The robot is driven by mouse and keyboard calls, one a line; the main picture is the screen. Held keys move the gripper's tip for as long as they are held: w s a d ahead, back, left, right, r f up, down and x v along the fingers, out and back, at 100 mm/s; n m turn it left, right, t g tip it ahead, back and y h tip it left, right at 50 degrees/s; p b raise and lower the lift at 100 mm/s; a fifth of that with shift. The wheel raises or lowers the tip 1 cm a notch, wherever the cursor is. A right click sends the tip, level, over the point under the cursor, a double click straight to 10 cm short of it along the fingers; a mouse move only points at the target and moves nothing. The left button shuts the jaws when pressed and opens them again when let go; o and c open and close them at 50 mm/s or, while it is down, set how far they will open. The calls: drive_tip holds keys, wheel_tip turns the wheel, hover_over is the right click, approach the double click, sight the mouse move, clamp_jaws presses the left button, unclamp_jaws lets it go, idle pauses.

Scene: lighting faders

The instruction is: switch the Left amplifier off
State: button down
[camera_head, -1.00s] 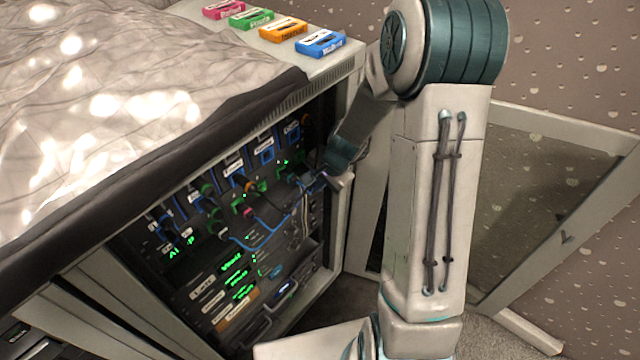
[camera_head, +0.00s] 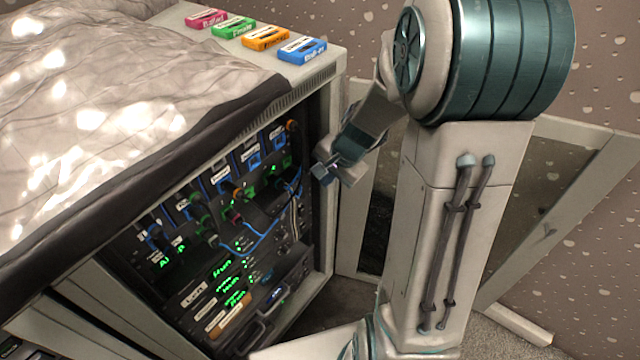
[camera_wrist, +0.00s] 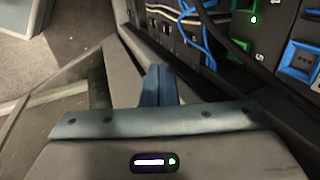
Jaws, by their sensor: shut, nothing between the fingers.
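The open equipment rack (camera_head: 335,110) stands at left centre in the head view, filled with labelled modules, blue and green connectors, cables and green lights. Labelled panels (camera_head: 195,290) sit low in it; their writing is too small to read surely, so I cannot tell which is the Left amplifier or its switch. My gripper (camera_head: 323,173) is shut and empty, by the right edge of the rack opening, apart from the panels. In the wrist view its closed fingers (camera_wrist: 158,86) point past the rack's side frame, with blue and white cables beyond.
Pink, green, orange (camera_head: 265,38) and blue (camera_head: 302,50) labelled cassettes lie on the rack top. A crumpled glossy sheet (camera_head: 120,100) covers much of the top. An open mesh door (camera_head: 545,185) stands at right, behind my arm. Cables (camera_head: 250,250) hang across the rack front.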

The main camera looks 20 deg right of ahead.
drive_tip(key=shift+v, duration=1.15)
drive_tip(key=shift+r+p, duration=0.1)
drive_tip(key=shift+p, duration=0.35)
drive_tip(key=shift+w+p, duration=0.1)
drive_tip(key=shift+p, duration=0.5)
drive_tip(key=f+p, duration=0.1)
drive_tip(key=p, duration=0.2)
drive_tip(key=shift+d+f+g, duration=0.1)
drive_tip(key=shift+f+g, duration=0.2)
drive_tip(key=shift+f, duration=0.05)
drive_tip(key=shift+f, duration=0.1)
